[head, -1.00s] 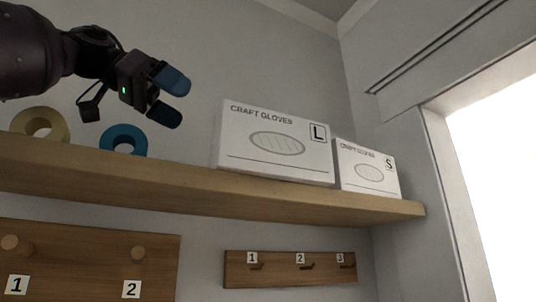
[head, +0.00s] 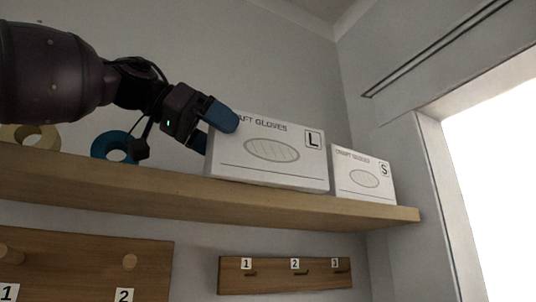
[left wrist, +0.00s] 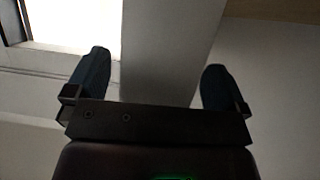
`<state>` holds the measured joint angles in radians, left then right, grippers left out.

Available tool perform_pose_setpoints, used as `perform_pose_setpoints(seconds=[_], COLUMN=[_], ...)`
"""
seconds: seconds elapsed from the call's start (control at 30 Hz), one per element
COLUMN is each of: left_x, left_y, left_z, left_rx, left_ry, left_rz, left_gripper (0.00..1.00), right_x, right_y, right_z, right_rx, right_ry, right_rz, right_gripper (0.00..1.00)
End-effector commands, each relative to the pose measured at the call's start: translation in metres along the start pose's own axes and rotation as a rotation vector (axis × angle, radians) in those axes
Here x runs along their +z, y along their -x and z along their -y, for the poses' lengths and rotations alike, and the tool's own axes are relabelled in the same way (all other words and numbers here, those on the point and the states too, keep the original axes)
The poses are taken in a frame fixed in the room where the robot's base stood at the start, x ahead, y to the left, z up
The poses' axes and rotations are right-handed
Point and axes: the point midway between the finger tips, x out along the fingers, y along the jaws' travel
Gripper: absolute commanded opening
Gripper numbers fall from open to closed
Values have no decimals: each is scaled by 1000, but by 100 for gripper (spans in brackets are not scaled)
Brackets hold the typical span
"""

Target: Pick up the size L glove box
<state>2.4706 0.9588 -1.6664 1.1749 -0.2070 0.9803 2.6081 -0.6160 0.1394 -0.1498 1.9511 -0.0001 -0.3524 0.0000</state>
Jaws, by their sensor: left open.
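The size L glove box (head: 268,172) is a white carton with an oval picture and an L label, upright on the wooden shelf. My left gripper (head: 217,136) is open at its upper left end. One blue finger overlaps the front face at the top left corner and covers part of the lettering. The other finger is at the left edge, its tip partly hidden by the box. In the left wrist view, a pale grey surface, apparently the box (left wrist: 165,55), lies between the spread fingers (left wrist: 155,80). My right gripper is not in view.
A smaller white size S glove box (head: 362,178) stands close on the right. A blue ring (head: 104,145) and a yellow ring (head: 50,139) are on the shelf (head: 150,188) at left. Hook boards (head: 285,276) hang below. A bright opening (head: 495,180) is at right.

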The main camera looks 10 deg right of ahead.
Motion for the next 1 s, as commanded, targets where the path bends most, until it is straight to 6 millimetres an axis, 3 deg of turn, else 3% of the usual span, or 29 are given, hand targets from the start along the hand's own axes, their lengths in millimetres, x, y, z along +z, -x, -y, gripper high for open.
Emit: perform_pose_setpoints(seconds=[0.13,0.57,1.0], left_x=[0,0,-10], left_y=[0,0,5], left_z=[0,0,0], left_rx=[0,0,-2], left_ry=[0,0,-1], left_rz=[0,0,-5], left_gripper=[98,33,31], right_x=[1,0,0], right_y=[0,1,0], right_z=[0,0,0], right_rx=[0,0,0], right_ry=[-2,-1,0], right_rz=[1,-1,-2], right_gripper=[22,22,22])
